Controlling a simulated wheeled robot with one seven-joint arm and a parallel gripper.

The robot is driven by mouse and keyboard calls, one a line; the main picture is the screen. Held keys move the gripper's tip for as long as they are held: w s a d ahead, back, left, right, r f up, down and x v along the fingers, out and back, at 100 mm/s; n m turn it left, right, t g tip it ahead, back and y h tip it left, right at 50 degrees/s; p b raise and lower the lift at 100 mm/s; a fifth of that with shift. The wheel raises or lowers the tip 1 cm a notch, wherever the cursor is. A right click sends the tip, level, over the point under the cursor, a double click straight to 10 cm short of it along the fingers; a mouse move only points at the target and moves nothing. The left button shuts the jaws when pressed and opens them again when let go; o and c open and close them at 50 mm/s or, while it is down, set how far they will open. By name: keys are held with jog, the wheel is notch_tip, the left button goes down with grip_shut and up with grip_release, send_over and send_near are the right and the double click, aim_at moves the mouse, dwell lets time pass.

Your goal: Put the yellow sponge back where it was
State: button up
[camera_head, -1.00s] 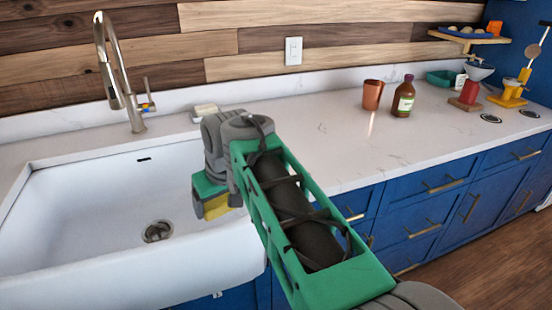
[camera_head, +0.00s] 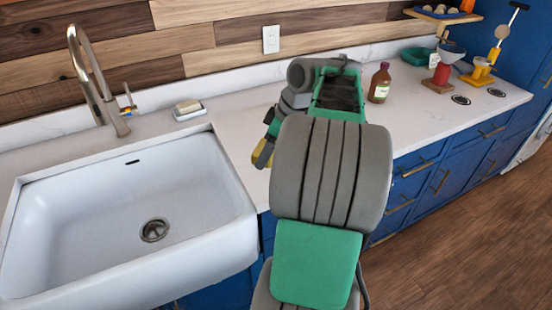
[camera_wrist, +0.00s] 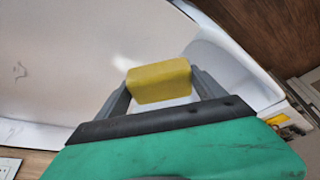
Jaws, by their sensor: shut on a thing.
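The yellow sponge (camera_wrist: 158,82) is a small block held between the two fingers of my gripper (camera_wrist: 160,88) in the wrist view. In the head view, the sponge (camera_head: 263,154) shows as a yellow patch under my green and grey gripper (camera_head: 266,150). It is over the front edge of the white counter (camera_head: 232,115), just right of the sink (camera_head: 130,190). My arm hides part of the sponge and the counter behind it. The gripper is shut on the sponge.
A soap dish with a pale bar (camera_head: 189,110) sits behind the sink, near the faucet (camera_head: 97,85). A brown bottle (camera_head: 379,84) stands right of my arm. A red object (camera_head: 441,74) and a green bowl (camera_head: 415,56) are farther right. The counter between dish and arm is clear.

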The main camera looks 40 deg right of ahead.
jog(key=w+d+f, duration=0.1)
jog(key=f, duration=0.1)
jog(key=w+d+f, duration=0.1)
jog(key=d+f, duration=0.3)
jog(key=shift+w+d+f, duration=0.2)
jog(key=shift+w+f, duration=0.15)
jog(key=shift+w, duration=0.05)
notch_tip(320, 180, down, 3)
jog(key=shift+r+p, duration=0.2)
jog(key=shift+p, duration=0.2)
jog(key=shift+f, duration=0.1)
jog(key=shift+f, duration=0.2)
jog(key=o, duration=1.3)
